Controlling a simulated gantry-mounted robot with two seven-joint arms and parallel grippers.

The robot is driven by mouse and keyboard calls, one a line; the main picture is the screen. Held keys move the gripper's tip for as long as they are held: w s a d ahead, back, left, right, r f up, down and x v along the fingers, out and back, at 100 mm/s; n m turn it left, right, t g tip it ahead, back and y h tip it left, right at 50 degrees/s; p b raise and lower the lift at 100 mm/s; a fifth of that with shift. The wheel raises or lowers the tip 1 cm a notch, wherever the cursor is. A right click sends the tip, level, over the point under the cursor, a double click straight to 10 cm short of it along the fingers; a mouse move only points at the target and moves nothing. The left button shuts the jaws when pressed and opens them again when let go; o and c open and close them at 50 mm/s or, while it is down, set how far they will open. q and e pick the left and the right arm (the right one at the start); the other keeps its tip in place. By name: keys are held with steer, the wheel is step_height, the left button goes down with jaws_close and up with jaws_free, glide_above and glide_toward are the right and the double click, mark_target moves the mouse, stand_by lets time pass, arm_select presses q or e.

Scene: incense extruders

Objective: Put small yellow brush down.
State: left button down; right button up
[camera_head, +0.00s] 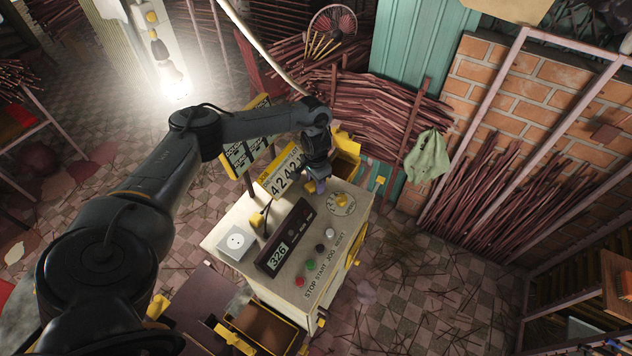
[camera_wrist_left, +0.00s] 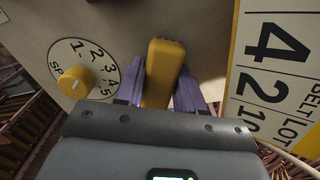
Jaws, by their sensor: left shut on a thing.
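My left gripper (camera_head: 318,186) is over the far end of the machine's pale control top. In the wrist view, its purple fingers (camera_wrist_left: 160,92) are shut on a yellow block-shaped thing (camera_wrist_left: 163,72), which I take to be the small yellow brush. It stands out between the fingertips, close to the pale panel; whether it touches the panel I cannot tell. No bristles show. In the head view the gripper hides the brush. My right gripper is not in view.
A yellow dial (camera_wrist_left: 76,83) sits beside the brush. A card with large numbers (camera_head: 283,170) stands close on the other side. The top also carries a display box (camera_head: 285,237), a socket (camera_head: 235,241) and coloured buttons (camera_head: 310,265). A yellow bin (camera_head: 347,160) is behind.

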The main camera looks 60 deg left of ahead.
arm_select(q)
steer(key=shift+f, duration=0.25)
steer(key=c, duration=0.7)
jaws_free()
steer(key=shift+r, duration=0.65)
step_height(320, 180, up, 4)
steer(key=shift+r, duration=0.2)
step_height(320, 180, up, 7)
steer(key=p, duration=0.3)
steer(key=shift+f, duration=0.2)
